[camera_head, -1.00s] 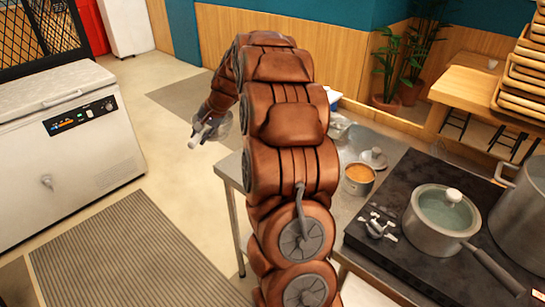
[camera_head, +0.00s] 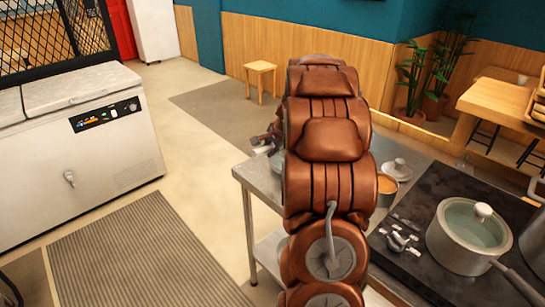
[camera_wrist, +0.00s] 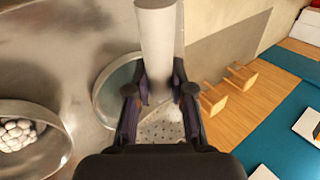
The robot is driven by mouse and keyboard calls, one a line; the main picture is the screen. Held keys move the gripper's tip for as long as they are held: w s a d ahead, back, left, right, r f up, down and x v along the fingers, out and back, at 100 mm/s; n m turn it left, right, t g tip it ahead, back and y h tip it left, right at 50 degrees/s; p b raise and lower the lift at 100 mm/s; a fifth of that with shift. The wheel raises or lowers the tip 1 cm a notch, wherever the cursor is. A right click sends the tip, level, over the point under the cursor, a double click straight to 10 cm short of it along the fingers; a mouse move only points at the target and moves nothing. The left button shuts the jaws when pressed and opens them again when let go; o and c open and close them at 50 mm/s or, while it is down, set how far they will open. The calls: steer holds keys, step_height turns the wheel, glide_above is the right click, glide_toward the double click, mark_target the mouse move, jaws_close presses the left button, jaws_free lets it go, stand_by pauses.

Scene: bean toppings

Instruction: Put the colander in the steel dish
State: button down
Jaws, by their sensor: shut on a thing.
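My gripper (camera_wrist: 160,92) is shut on the pale cylindrical handle of the colander (camera_wrist: 160,127). The colander's perforated metal shows between and below the fingers in the wrist view; much of it is hidden by the gripper. A round shallow steel dish (camera_wrist: 104,88) with a grey-green inside seems to lie just left of the fingers, partly behind them. I cannot tell whether the colander touches it. In the head view my gripper (camera_head: 266,144) is over the left end of the steel table, mostly hidden by my arm.
A metal bowl of white balls (camera_wrist: 62,148) sits on the steel table (camera_head: 246,172). A small orange-filled pot (camera_head: 386,190), a lid (camera_head: 397,168) and a lidded saucepan (camera_head: 464,262) on the black hob stand right of my arm. A wooden stool (camera_head: 260,70) stands beyond.

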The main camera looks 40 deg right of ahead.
steer(key=shift+f+p, duration=0.3)
steer(key=shift+f, duration=1.8)
steer(key=c, duration=1)
jaws_free()
steer(key=shift+f, duration=0.1)
steer(key=shift+v, duration=0.8)
steer(key=b+v, duration=0.2)
steer(key=v, duration=0.8)
steer(key=shift+r+b, duration=0.35)
